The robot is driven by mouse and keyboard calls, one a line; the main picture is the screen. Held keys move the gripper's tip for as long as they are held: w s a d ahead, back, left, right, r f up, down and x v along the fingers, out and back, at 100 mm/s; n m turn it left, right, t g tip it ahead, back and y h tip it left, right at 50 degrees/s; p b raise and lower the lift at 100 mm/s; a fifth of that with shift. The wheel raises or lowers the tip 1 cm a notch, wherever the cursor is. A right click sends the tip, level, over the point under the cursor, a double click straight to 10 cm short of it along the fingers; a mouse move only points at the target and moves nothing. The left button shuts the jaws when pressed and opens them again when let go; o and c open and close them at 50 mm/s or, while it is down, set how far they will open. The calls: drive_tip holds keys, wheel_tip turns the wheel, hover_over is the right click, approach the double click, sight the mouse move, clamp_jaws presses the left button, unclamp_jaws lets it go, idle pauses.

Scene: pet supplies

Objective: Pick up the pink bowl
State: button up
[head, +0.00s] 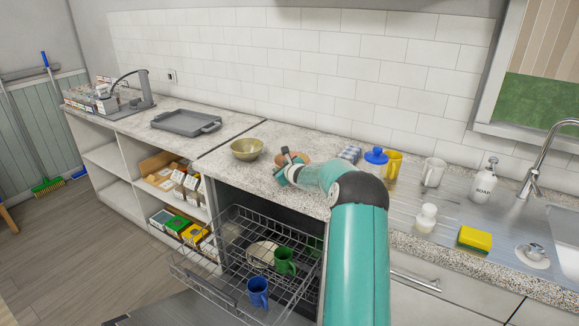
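A pinkish-orange bowl (301,156) stands on the speckled countertop near the middle of the head view. My gripper (288,158) is at its left front side and hides much of it. The gripper's fingers look small and dark against the bowl. I cannot tell whether they touch the bowl or whether they are open or shut.
A yellowish bowl (247,150) stands just left of my gripper. Below, an open dishwasher rack (215,278) holds cups and a plate.

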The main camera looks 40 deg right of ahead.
drive_tip(key=shift+w+d+f, duration=0.3)
drive_tip(key=shift+w+d, duration=0.05)
drive_tip(key=shift+s+a+r, duration=0.1)
drive_tip(key=shift+a+r, duration=0.05)
drive_tip(key=c, duration=0.4)
clamp_jaws()
